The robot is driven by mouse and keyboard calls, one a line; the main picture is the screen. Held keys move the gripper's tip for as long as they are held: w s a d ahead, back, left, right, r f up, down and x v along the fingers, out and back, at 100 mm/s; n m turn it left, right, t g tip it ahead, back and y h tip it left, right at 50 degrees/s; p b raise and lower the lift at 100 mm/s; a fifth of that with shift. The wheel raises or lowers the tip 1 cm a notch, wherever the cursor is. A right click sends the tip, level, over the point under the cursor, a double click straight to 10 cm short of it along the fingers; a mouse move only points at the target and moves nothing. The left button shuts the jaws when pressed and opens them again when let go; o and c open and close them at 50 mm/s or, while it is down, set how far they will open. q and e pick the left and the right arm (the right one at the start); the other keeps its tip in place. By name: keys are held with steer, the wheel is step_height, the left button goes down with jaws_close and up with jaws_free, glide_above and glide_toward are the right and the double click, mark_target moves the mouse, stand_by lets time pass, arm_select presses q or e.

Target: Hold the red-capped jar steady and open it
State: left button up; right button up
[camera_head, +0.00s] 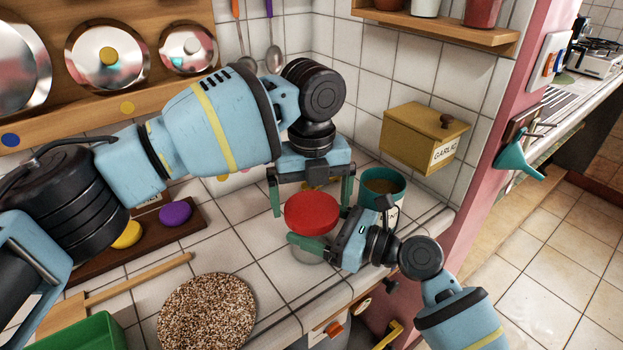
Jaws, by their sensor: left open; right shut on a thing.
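The red-capped jar (311,213) stands on the white tiled counter near its front edge. Its round red cap is on top, and most of its body is hidden. My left gripper (311,203) points down from above with its green fingers apart, one on each side of the red cap. It is open, and I cannot tell whether a finger touches the cap. My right gripper (311,246) reaches in from the right, just below the cap, and is shut on the jar's body. Its far finger is partly hidden.
A teal cup (384,186) with brown contents stands close behind and right of the jar. A speckled round mat (206,312), a green tray (84,338) and a wooden stick (150,275) lie left. A yellow garlic box (423,137) hangs on the wall.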

arm_select(q)
steer(key=shift+f, duration=0.65)
steer(key=c, duration=0.9)
steer(key=n, duration=2.3)
steer(key=shift+r, duration=0.1)
